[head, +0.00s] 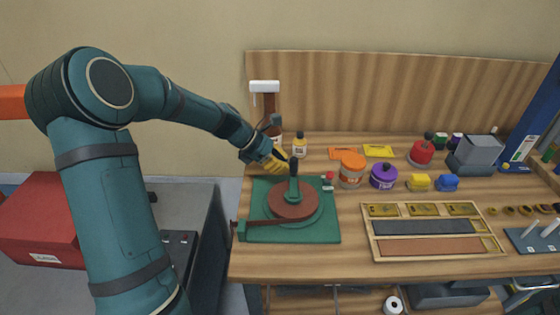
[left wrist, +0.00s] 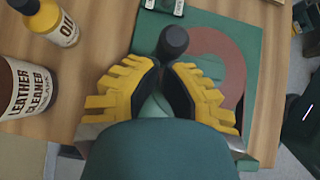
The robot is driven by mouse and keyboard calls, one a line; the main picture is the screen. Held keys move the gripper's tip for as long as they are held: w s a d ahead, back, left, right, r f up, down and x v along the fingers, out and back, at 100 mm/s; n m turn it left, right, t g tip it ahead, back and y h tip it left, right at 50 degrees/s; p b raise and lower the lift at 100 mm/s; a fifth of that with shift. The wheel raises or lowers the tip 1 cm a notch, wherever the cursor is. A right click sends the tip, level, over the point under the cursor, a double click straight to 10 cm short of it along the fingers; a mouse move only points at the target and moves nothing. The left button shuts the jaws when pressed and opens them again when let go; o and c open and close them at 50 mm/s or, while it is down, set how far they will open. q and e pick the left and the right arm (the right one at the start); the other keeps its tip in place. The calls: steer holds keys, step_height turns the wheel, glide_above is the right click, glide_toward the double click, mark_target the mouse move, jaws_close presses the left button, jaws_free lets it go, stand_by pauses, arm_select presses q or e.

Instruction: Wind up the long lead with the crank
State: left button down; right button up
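The winder is a green base plate (head: 330,230) with a reddish-brown round reel (head: 290,205) and a green crank arm on top. Its dark upright crank handle (head: 293,165) stands up from the arm; its round black top (left wrist: 173,40) shows in the left wrist view. My left gripper (head: 281,163), with yellow fingers, is at the handle from the upper left. In the left wrist view its fingertips (left wrist: 162,67) close in on the handle just below its top and partly hide it. A dark lead end (head: 235,224) shows at the plate's left edge. My right gripper is not in view.
Behind the winder stand an oil bottle (head: 300,145) and a leather cleaner bottle (left wrist: 22,88). An orange-lidded jar (head: 351,170) and a purple tin (head: 384,177) are to the right. A wooden tray (head: 372,250) lies farther right. The front bench edge is clear.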

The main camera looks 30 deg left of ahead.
mark_target(297, 161)
arm_select(q)
steer(key=shift+w+p, duration=0.1)
steer(key=shift+p, duration=0.2)
steer(key=shift+w+d+r+m+g+h+p, duration=0.1)
steer(key=shift+w+d+m+g+h+p, duration=0.15)
steer(key=shift+m+p, duration=0.3)
steer(key=shift+w+d+r+m+g+h+p, duration=0.15)
steer(key=shift+m+g+p, duration=0.2)
steer(key=shift+p, duration=0.35)
steer(key=m+g+p, duration=0.1)
steer(key=w+d+m+g+p, duration=0.1)
steer(key=p, duration=0.1)
steer(key=shift+w+d+m+h, duration=0.1)
steer(key=shift+d+m+h, duration=0.05)
steer(key=shift+m+h, duration=0.15)
steer(key=shift+w+d+f+m+g+p, duration=0.15)
steer(key=shift+w+d+m+g+p, duration=0.1)
steer(key=shift+d+m+g+p, duration=0.45)
steer(key=shift+w+m+p, duration=0.1)
steer(key=shift+m+p, duration=0.3)
steer(key=shift+m, duration=0.1)
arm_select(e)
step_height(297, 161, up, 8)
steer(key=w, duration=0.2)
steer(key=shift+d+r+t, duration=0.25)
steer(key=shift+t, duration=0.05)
